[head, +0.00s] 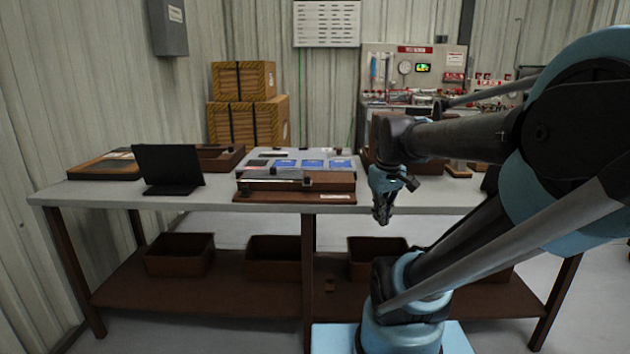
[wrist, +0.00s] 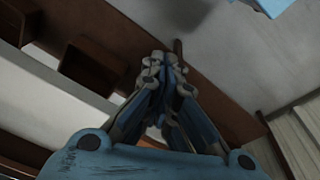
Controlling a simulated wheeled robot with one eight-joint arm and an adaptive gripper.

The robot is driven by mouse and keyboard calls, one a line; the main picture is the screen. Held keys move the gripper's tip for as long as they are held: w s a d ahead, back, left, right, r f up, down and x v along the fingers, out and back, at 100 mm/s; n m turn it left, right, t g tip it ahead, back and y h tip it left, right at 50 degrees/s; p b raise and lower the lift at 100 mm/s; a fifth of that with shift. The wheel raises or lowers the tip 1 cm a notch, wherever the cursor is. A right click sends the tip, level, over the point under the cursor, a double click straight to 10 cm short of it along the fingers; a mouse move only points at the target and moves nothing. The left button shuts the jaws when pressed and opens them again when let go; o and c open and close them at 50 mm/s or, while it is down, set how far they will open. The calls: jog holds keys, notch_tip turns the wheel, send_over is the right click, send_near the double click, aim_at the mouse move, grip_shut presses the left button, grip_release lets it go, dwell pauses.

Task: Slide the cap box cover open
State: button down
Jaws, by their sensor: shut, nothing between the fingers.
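A low brown box (head: 325,181) sits on a brown base board near the table's front edge, left of my arm in the head view. I take it for the cap box. A grey, shiny flat piece (head: 272,174) covers its left part, with a small dark knob at its right end; I cannot tell how far the cover is open. My gripper (head: 383,217) hangs to the right of the box, pointing down at the table's front edge, apart from the box. Its fingers are together and empty, as the wrist view (wrist: 166,62) also shows. The box is not recognisable in the wrist view.
The table (head: 110,193) also carries a dark screen (head: 168,167) at left and blue-marked sheets (head: 312,163) behind the box. Brown bins (head: 180,254) stand on the lower shelf (head: 200,290). Free tabletop lies left of the box.

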jog(key=s+f+m, duration=0.4)
jog(key=s+f, duration=0.3)
jog(key=f, duration=0.1)
jog(key=shift+d+f, duration=0.25)
jog(key=c, duration=2.1)
grip_release()
jog(key=shift+s+f, duration=0.3)
jog(key=o, duration=0.5)
jog(key=shift+w+r, duration=0.1)
jog(key=shift+r, duration=0.05)
jog(key=shift+c, duration=0.2)
jog(key=shift+o, duration=1)
jog(key=w+a+r, duration=0.4)
jog(key=w+r, duration=0.5)
jog(key=r, duration=0.1)
jog(key=shift+w+r+t, duration=0.25)
jog(key=shift+r+t, duration=0.1)
jog(key=shift+t, duration=0.05)
notch_tip(320, 180, up, 18)
jog(key=f+m+t, duration=0.1)
jog(key=t, duration=0.1)
send_over(273, 168)
jog(key=s, duration=0.6)
jog(key=x, duration=1.6)
jog(key=shift+f, duration=0.15)
